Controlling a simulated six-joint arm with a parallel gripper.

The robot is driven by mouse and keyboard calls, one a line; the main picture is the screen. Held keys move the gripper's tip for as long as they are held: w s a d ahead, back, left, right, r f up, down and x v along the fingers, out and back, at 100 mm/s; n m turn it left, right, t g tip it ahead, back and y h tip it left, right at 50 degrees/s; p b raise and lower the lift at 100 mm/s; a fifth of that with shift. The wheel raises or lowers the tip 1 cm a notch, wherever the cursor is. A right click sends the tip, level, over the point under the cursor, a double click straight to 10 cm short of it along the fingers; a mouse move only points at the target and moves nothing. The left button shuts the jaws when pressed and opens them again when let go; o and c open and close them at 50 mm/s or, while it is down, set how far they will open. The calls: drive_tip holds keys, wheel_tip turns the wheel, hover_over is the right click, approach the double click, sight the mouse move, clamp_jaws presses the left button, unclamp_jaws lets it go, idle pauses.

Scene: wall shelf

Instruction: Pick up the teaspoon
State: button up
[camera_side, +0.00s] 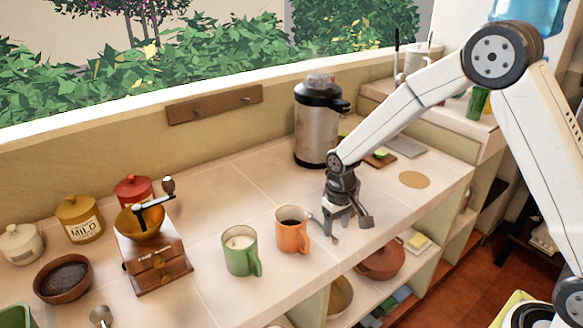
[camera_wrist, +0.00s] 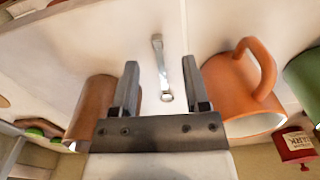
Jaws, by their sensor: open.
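The teaspoon (camera_wrist: 161,68) is a small metal spoon lying on the pale counter in the wrist view. It lies roughly lengthwise between the two fingers of my gripper (camera_wrist: 159,66), with a gap on each side. In the side view my gripper (camera_side: 348,222) points down, low over the counter, just right of the orange mug. Its fingers are apart and hold nothing. The teaspoon is hard to make out in the side view, where the fingers crowd that spot. The exact height of the fingertips above the counter cannot be told.
The orange mug (camera_side: 292,230) stands close to my gripper and close to one finger in the wrist view (camera_wrist: 240,88). A green mug (camera_side: 241,250) and a grinder (camera_side: 155,258) stand farther left. A steel dispenser (camera_side: 317,125) stands behind. The counter's front edge is near.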

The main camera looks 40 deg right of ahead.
sight(336, 239)
drive_tip(key=shift+d+f, duration=0.15)
drive_tip(key=shift+f, duration=1.85)
clamp_jaws()
